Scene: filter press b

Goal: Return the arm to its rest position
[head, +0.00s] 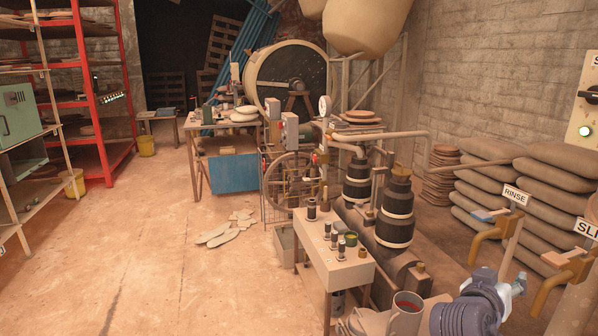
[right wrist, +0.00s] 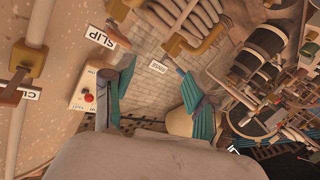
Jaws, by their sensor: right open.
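My right arm comes in at the bottom right of the head view, with grey-blue links. Its gripper (head: 518,285) is small and partly hidden there, close to the lower pipes and the RINSE tap (head: 489,215). In the right wrist view the two teal fingers of the right gripper (right wrist: 158,70) stand wide apart with nothing between them. My left arm and gripper are not in view.
The SLIP tap (head: 566,259) is at the right edge. A small table (head: 345,272) with dark-topped parts and a mug (head: 406,315) with red-brown contents stand left of my right arm. Stacked sacks (head: 560,170) line the wall. Open floor (head: 150,260) lies left.

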